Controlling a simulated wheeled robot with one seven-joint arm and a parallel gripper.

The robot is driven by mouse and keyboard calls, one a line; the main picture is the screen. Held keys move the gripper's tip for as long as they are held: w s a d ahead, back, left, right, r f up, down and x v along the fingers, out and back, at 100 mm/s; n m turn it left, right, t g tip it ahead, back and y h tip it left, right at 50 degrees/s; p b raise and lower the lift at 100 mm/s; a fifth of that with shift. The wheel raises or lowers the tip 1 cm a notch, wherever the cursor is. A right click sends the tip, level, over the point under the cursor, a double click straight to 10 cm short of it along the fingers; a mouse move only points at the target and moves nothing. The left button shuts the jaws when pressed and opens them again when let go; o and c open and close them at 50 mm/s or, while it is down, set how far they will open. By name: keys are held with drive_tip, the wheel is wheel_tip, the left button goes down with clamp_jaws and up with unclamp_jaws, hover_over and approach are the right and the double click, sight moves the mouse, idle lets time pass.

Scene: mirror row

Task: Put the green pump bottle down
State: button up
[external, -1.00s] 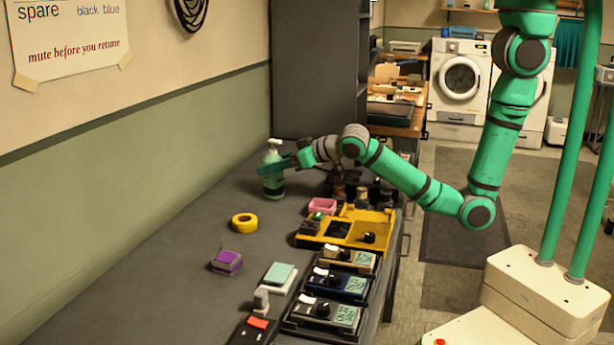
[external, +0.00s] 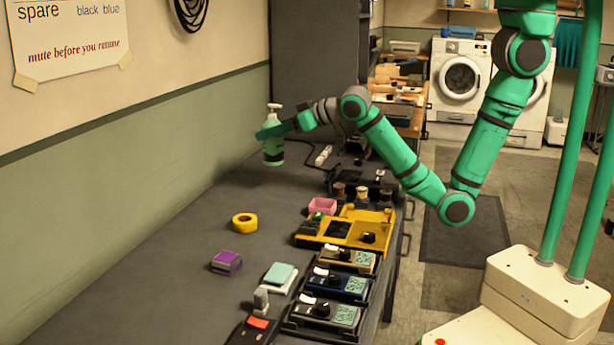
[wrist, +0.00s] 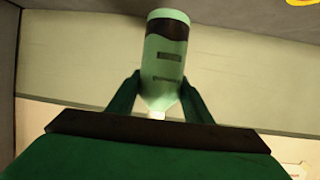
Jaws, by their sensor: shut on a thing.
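The green pump bottle (external: 273,144) has a white pump head and is upright in the external view, at the far left of the dark table. My gripper (external: 271,131) is shut on its upper part, just below the pump. The bottle appears raised above the tabletop. In the wrist view the bottle (wrist: 166,60) appears upside down between the two green fingers of my gripper (wrist: 160,96). A dark band shows near its base, and its pump is mostly hidden.
A yellow tape roll (external: 244,223) and a purple block (external: 226,262) lie on the table (external: 170,270). A yellow tray (external: 346,229), a pink box (external: 322,206) and several devices line its right side. The left part is clear. A grey cabinet (external: 312,70) stands behind.

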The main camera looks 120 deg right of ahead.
drive_tip(key=s+d+f+m+g+h, duration=0.1)
drive_tip(key=s+d+f, duration=0.1)
drive_tip(key=s+d, duration=1.1)
drive_tip(key=shift+s+d+f, duration=0.1)
drive_tip(key=shift+s+f, duration=0.05)
drive_tip(key=shift+f, duration=1.1)
drive_tip(key=shift+s+d+f, duration=0.1)
drive_tip(key=shift+d+f, duration=0.05)
drive_tip(key=shift+f, duration=1.15)
drive_tip(key=shift+s+d+f, duration=0.1)
drive_tip(key=shift+s+f, duration=0.05)
drive_tip(key=shift+f, duration=1.1)
drive_tip(key=shift+f, duration=0.1)
drive_tip(key=o, duration=1.3)
drive_tip(key=shift+f, duration=0.1)
drive_tip(key=shift+r, duration=0.25)
drive_tip(key=v, duration=1.2)
